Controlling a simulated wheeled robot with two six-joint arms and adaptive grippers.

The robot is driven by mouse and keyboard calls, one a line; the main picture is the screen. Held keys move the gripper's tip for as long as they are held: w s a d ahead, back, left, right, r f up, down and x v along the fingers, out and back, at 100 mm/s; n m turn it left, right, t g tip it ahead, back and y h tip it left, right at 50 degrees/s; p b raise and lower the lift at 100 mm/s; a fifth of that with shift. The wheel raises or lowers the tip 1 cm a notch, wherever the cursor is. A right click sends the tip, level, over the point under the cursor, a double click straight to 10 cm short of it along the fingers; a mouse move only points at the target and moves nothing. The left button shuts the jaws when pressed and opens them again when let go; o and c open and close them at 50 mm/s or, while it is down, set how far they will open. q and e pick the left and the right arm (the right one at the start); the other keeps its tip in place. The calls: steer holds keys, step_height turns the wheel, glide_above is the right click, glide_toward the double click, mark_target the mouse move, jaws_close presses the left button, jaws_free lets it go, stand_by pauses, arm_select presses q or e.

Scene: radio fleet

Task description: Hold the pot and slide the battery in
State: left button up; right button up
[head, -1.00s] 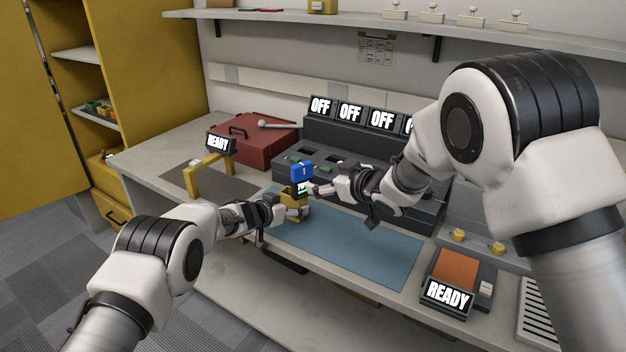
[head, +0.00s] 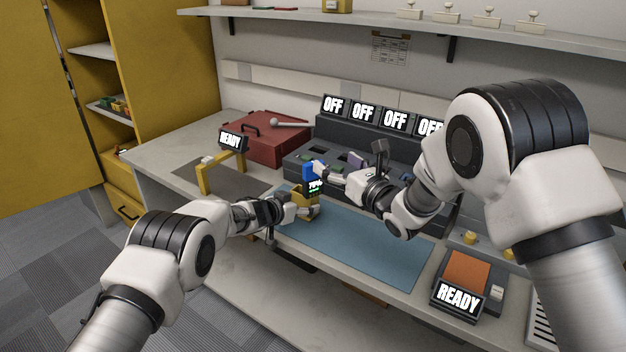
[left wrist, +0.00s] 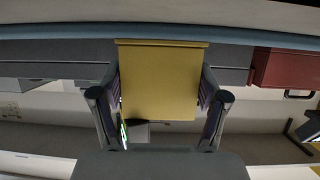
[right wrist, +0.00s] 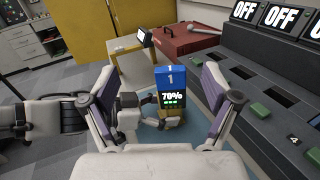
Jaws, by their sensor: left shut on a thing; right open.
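The small yellow pot (head: 302,197) is held just above the blue mat by my left gripper (head: 292,208), which is shut on it. The pot's yellow wall (left wrist: 160,80) fills the space between the fingers in the left wrist view. A blue battery (head: 308,171), marked 1 on top with a dark face reading 70%, stands upright at the pot; its lower end is hidden. My right gripper (head: 321,171) is open beside the battery's upper part. In the right wrist view the battery (right wrist: 171,77) shows between the spread fingers, apart from both.
A grey charger bank (head: 352,150) with OFF signs stands behind. A red toolbox (head: 268,137) and a yellow stand (head: 205,177) with a READY sign are at left. An orange pad (head: 466,270) is at right. The blue mat (head: 370,250) is clear.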

step_height(320, 180, down, 6)
steer(key=shift+n+h, duration=0.3)
steer(key=shift+h, duration=0.1)
steer(key=x, duration=1.1)
steer(key=shift+w+d+r, duration=0.15)
steer(key=shift+w+d, duration=0.1)
steer(key=shift+w, duration=0.05)
steer(key=c, duration=1.5)
steer(key=shift+o, duration=0.2)
step_height(320, 180, up, 10)
steer(key=shift+r, duration=0.1)
